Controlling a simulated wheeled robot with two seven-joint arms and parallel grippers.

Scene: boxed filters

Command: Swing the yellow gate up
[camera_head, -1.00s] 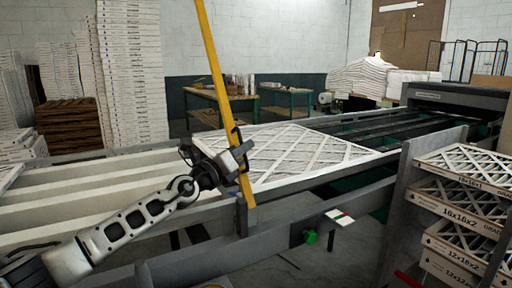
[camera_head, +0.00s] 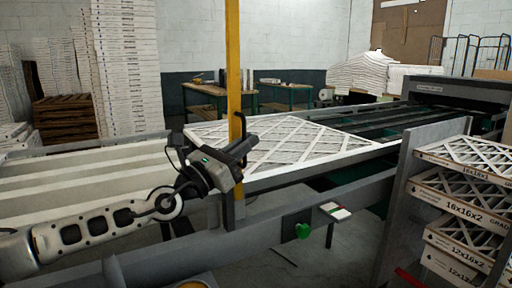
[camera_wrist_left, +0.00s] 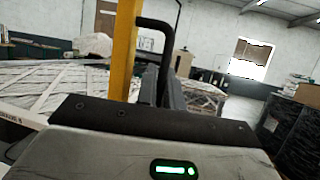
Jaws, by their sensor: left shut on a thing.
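The yellow gate (camera_head: 233,75) is a long bar that stands upright at the near rail of the conveyor, its top running out of the head view. My left gripper (camera_head: 238,150) is at the bar's lower part, shut on its black handle. In the left wrist view the yellow bar (camera_wrist_left: 124,50) rises just left of the black handle (camera_wrist_left: 160,60), whose lower end is hidden behind the gripper body. My right gripper is in neither view.
A white lattice filter panel (camera_head: 290,145) lies on the conveyor behind the bar. A grey rack of boxed filters (camera_head: 455,195) stands at the right. A small panel with a green button (camera_head: 303,231) sits on the near rail. Tall stacks (camera_head: 125,70) stand at the back left.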

